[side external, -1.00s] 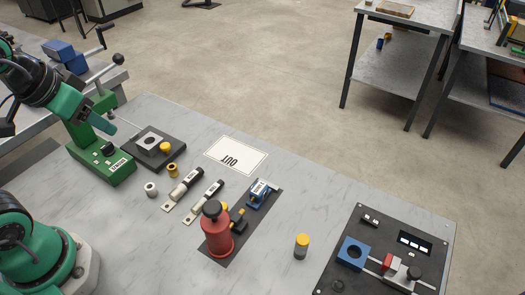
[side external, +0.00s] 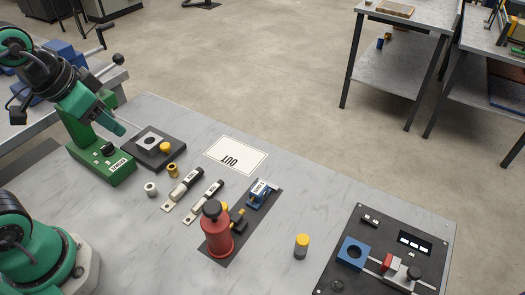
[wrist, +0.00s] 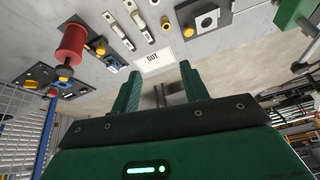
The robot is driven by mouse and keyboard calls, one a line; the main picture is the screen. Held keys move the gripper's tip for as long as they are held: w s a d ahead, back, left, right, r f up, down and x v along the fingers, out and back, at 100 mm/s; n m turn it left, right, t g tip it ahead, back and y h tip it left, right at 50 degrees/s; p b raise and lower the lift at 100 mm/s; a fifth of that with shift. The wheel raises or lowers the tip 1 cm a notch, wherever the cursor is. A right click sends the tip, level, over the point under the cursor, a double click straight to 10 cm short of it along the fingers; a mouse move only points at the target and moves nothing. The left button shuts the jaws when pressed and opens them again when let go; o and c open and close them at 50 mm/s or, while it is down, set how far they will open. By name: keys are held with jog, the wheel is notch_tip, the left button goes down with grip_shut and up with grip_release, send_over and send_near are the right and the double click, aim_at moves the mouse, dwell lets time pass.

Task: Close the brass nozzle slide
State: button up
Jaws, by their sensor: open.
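A red cylinder (side external: 217,238) with a black cap stands upright on a dark plate on the marble bench. A small brass-yellow and black fitting (side external: 238,220) sits beside it, close to its right side; I cannot tell how far any slide on it is open. In the wrist view the red cylinder (wrist: 72,42) is at upper left, with the yellow fitting (wrist: 99,48) to its right. My gripper (side external: 116,128) is above the green press at the bench's left, well away from the red cylinder. In the wrist view its two green fingers (wrist: 157,74) are apart with nothing between them.
A green press (side external: 107,160), a dark block with a square plate (side external: 165,157) and two dark-handled tools lie at left. A blue clamp (side external: 262,192) shares the dark plate. A yellow-topped cylinder (side external: 301,246) and a black panel (side external: 350,215) are right. The OUT card (side external: 250,158) lies flat.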

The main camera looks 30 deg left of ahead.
jog(key=w+d+f+m+g, duration=0.35)
jog(key=w+d+m, duration=0.25)
jog(key=d+m, duration=0.35)
jog(key=m+g, duration=0.2)
jog(key=m, duration=0.7)
send_near(233, 215)
jog(key=shift+s+a+r+t, duration=0.15)
jog(key=shift+a+r, duration=0.05)
jog(key=shift+a, duration=0.35)
jog(key=shift+s+a+r+t, duration=0.1)
jog(key=shift+s+a+r, duration=0.1)
jog(key=shift+a, duration=0.4)
jog(key=shift+f, duration=3.9)
grip_shut()
